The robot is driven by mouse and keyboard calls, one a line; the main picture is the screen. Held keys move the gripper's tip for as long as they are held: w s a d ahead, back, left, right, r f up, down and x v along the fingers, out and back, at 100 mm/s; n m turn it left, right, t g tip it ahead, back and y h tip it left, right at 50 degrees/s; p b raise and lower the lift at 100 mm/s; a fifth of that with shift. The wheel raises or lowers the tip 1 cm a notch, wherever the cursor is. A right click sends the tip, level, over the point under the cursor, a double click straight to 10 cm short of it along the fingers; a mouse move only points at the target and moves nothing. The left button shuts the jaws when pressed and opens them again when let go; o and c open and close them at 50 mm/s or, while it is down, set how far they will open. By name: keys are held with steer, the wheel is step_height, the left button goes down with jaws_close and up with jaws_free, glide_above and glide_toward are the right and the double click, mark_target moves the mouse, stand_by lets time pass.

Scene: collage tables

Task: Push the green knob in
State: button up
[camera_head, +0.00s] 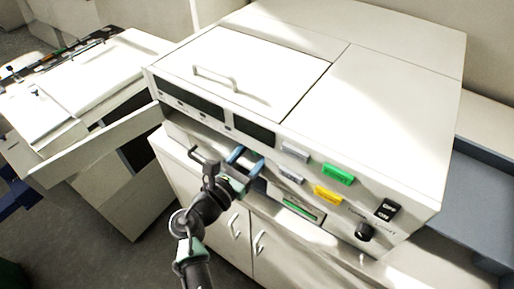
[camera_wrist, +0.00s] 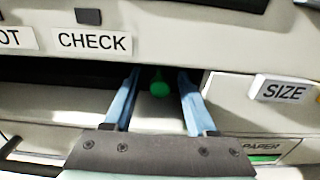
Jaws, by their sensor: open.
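The green knob (camera_wrist: 159,86) is small and round, and it shows in the wrist view between my blue fingers. It sits on a pale part inside a dark recess in the front of the white machine (camera_head: 395,90). In the head view I cannot make out the knob near my gripper (camera_head: 245,158). My gripper, also in the wrist view (camera_wrist: 159,75), is open, with one finger on each side of the knob. The fingers reach into the recess. I cannot tell whether either finger touches the knob.
Right of my gripper, the machine's front has a green button (camera_head: 337,174), a yellow button (camera_head: 328,195), a black on/off switch (camera_head: 387,210) and a black dial (camera_head: 365,232). Another white machine (camera_head: 85,90) stands at the left. Cabinet doors (camera_head: 236,235) are below.

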steer(key=shift+s+a, duration=0.1)
steer(key=b+v, duration=0.2)
steer(key=v, duration=1)
steer(key=shift+s+a, duration=0.2)
steer(key=shift+s, duration=0.15)
